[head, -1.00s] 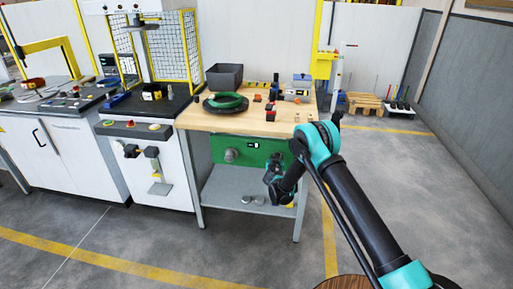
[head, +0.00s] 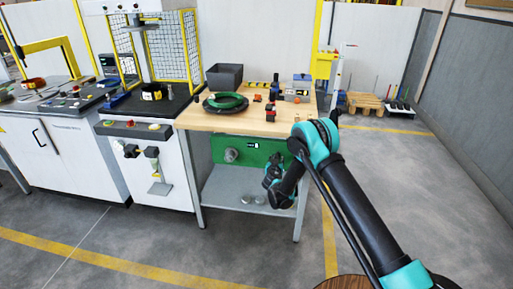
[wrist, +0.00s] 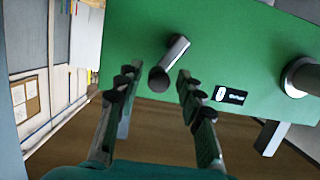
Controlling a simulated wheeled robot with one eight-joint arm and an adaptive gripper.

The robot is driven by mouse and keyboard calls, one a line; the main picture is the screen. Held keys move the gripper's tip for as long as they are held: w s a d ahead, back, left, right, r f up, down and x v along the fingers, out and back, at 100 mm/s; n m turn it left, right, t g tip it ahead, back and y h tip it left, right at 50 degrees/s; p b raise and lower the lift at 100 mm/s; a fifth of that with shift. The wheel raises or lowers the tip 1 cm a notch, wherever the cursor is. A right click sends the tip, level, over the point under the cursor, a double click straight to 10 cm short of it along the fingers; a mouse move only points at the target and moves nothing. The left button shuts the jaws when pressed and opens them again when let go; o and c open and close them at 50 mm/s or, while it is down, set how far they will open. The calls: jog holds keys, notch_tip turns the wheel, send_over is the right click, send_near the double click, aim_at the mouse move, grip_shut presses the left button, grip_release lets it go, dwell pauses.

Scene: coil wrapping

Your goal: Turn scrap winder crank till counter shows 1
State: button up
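The scrap winder is a green panel (head: 219,143) under the wooden workbench, with a grey round hub (head: 231,155) at its left. A small black-and-white counter (head: 254,145) sits on the panel; it also shows in the wrist view (wrist: 230,95), but I cannot read its number. In the wrist view the crank handle is a grey metal bar (wrist: 177,49) ending in a dark round knob (wrist: 158,80). My gripper (wrist: 156,74) is open, its fingers on either side of the knob, with gaps visible. In the head view my gripper (head: 271,172) hides the crank.
On the workbench top (head: 215,122) lie a green coil (head: 228,101), a grey bin (head: 224,76) and several small items. Below the panel is a grey shelf (head: 225,190). The bench leg (head: 300,218) stands right of my gripper. The floor in front is clear.

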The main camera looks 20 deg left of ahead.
jog(key=s+d, duration=0.1)
jog(key=s, duration=0.5)
jog(key=shift+s+d, duration=0.15)
jog(key=shift+d, duration=0.1)
dwell(0.8)
